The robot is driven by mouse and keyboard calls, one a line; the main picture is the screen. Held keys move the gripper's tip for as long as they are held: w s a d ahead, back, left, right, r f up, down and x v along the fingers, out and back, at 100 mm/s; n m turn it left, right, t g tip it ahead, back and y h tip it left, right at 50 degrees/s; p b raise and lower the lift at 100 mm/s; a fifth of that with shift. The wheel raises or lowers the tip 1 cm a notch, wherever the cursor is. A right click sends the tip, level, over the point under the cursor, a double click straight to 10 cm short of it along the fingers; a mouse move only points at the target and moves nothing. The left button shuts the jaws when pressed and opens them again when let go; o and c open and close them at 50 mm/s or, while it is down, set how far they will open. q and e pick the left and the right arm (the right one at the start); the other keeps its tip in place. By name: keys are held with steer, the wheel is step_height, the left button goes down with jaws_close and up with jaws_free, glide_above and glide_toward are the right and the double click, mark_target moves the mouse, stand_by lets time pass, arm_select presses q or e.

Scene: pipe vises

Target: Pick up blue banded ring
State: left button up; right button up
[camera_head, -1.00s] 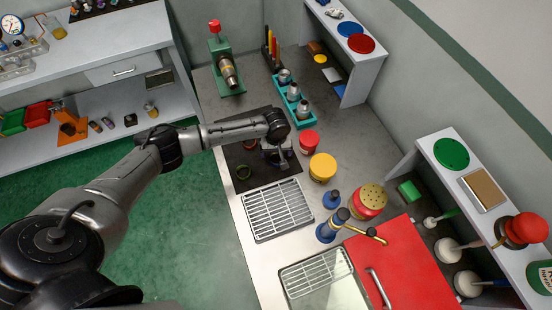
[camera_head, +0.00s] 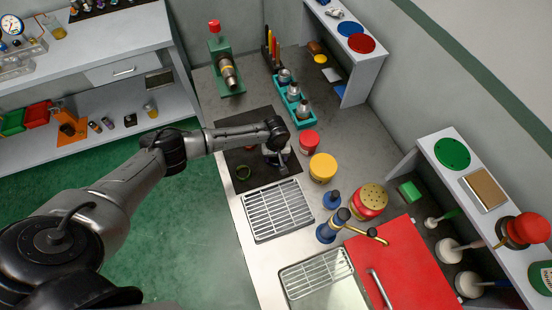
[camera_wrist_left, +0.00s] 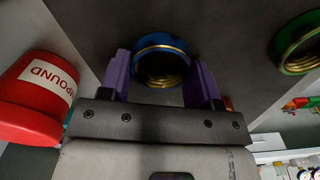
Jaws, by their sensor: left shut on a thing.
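The blue banded ring (camera_wrist_left: 161,42), a blue ring with a gold threaded inside, sits between the purple fingers of my left gripper (camera_wrist_left: 161,65) in the left wrist view. The gripper is shut on it. In the head view my left gripper (camera_head: 277,158) is over the dark mat (camera_head: 262,185), and the blue ring cannot be made out there. A green banded ring (camera_wrist_left: 296,46) lies apart on the mat, also seen in the head view (camera_head: 243,172). My right gripper is not in view.
A red compound pot (camera_head: 309,141) and a yellow pot (camera_head: 322,167) stand right of the mat. A teal rack (camera_head: 293,98) with fittings is behind. A metal grate (camera_head: 277,209) lies in front, and a green vise (camera_head: 226,72) stands at the back left.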

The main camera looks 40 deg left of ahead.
arm_select(q)
steer(key=c, duration=0.3)
steer(key=shift+r, duration=0.15)
steer(key=shift+c, duration=0.2)
steer(key=shift+r, duration=0.25)
step_height(320, 180, up, 4)
steer(key=shift+f+p, duration=0.15)
steer(key=shift+p, duration=0.15)
steer(key=w+d+r, duration=0.3)
steer(key=d+r, duration=0.3)
steer(key=d, duration=0.5)
steer(key=shift+r, duration=0.3)
